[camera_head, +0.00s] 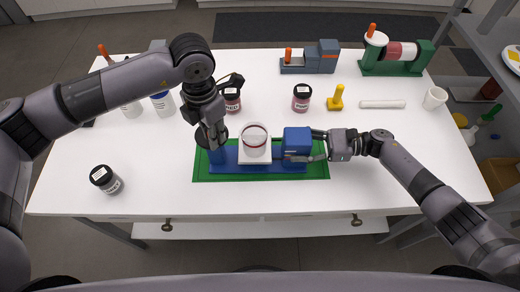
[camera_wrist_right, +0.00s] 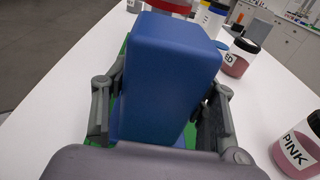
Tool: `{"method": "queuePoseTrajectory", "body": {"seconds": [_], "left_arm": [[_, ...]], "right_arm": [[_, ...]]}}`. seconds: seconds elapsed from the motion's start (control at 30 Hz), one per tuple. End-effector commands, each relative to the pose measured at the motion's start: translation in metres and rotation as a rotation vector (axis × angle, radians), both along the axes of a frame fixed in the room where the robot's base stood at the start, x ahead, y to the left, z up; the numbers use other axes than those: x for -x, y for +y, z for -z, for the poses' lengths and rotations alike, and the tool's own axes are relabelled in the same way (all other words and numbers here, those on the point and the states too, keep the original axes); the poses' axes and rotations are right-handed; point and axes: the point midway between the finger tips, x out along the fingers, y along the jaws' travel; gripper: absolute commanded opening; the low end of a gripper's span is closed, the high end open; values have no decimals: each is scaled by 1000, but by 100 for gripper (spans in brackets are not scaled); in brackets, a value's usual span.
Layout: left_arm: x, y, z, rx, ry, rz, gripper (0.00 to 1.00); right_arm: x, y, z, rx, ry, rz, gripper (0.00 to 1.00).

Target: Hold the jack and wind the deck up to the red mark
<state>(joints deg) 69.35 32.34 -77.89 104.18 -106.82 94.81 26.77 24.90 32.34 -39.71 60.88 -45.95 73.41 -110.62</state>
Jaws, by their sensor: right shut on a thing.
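The blue jack (camera_head: 230,169) stands on a green mat (camera_head: 317,171) near the table's front. Its white deck (camera_head: 247,159) carries a clear jar with a dark red ring (camera_head: 256,140). My right gripper (camera_head: 308,145) is shut on the blue block (camera_head: 296,138) at the jack's right end; in the right wrist view its fingers flank this block (camera_wrist_right: 170,70). My left gripper (camera_head: 212,136) points down at the jack's left end, over a dark round part there. Whether its fingers touch or hold that part is unclear. I cannot make out a red mark on the jack.
A black-lidded jar (camera_head: 106,179) stands at the front left. Behind the jack are a red-pigment jar (camera_head: 232,102), a pink jar (camera_head: 302,97), a yellow knobbed piece (camera_head: 336,97), a white roll (camera_head: 382,104) and a white cup (camera_head: 434,98). Blue-grey and green devices stand at the back.

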Motion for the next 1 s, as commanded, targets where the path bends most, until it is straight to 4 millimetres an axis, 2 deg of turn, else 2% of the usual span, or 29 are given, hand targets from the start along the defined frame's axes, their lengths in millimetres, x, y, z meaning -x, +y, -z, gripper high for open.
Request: {"method": "queuePoseTrajectory", "body": {"seconds": [0.03, 0.27, 0.53, 0.63, 0.77, 1.0], "left_arm": [[0, 0, 0, 1, -1, 0, 23], [0, 0, 1, 0, 0, 0, 38], [0, 0, 1, -1, 1, 0, 38], [0, 0, -5, 0, -1, 0, 38], [-1, 0, -24, 1, -4, -1, 38], [1, 0, -76, 0, -5, 1, 38]], "right_arm": [[3, -2, 9, 18, 9, 3, 11], [3, -2, 9, 18, 9, 3, 11], [3, -2, 9, 18, 8, 2, 11], [3, -2, 9, 18, 8, 2, 11], [3, -2, 9, 18, 8, 2, 11], [3, -2, 9, 18, 8, 2, 11]]}}
